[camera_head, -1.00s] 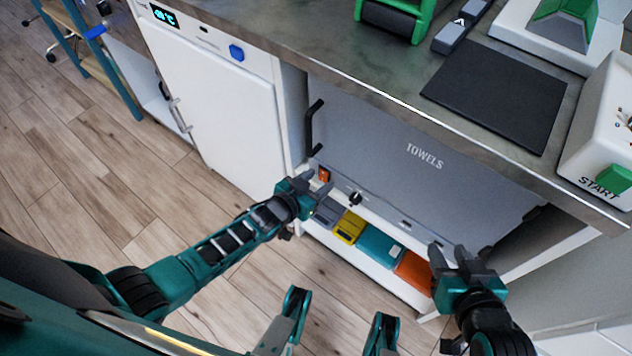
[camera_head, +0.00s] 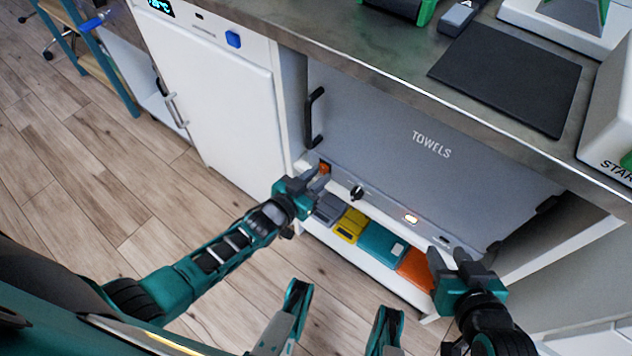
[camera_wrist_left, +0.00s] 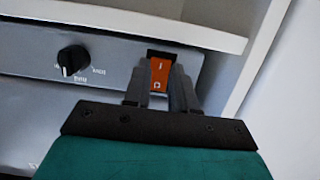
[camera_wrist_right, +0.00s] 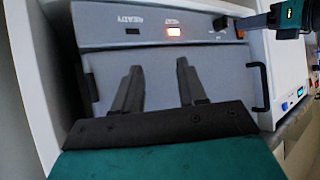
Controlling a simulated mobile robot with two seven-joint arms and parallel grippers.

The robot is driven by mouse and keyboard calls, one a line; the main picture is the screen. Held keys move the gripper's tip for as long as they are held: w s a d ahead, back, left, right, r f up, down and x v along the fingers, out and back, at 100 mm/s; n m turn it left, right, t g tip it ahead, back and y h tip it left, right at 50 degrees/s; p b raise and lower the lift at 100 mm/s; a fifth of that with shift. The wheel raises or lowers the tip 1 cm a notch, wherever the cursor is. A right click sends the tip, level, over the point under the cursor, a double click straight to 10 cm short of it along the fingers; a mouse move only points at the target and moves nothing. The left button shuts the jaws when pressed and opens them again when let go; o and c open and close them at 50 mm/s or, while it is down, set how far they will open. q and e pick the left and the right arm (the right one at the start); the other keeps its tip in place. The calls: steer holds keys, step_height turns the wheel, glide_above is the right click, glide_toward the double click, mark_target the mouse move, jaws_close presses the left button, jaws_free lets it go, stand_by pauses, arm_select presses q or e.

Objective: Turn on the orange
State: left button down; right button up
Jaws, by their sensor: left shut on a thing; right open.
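The orange rocker switch (camera_head: 324,168) sits at the left end of the grey TOWELS unit's front panel. In the left wrist view the switch (camera_wrist_left: 159,76) stands between my left fingertips, its "I" end near a dark recess. My left gripper (camera_head: 317,179) is shut on the switch, its fingers on either side of it. On the same panel an indicator light (camera_head: 411,218) glows orange-white; it also glows in the right wrist view (camera_wrist_right: 174,31). My right gripper (camera_head: 449,257) is open and empty in front of the panel's right end.
A black knob (camera_head: 357,192) is on the panel beside the switch. Coloured boxes, including a teal one (camera_head: 382,243), lie on the shelf below. The TOWELS door (camera_head: 400,120) has a black handle (camera_head: 315,115). The counter (camera_head: 400,60) overhangs above; a white cabinet (camera_head: 215,105) stands left.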

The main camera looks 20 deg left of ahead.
arm_select(q)
steer(key=shift+f+t+b, duration=0.3)
steer(key=shift+f+b, duration=0.05)
steer(key=shift+b, duration=0.05)
steer(key=shift+r, duration=0.2)
arm_select(e)
steer(key=shift+w+a, duration=0.35)
steer(key=shift+a, duration=0.15)
arm_select(q)
steer(key=c, duration=0.9)
jaws_free()
steer(key=shift+s, duration=0.15)
arm_select(e)
steer(key=shift+s, duration=0.1)
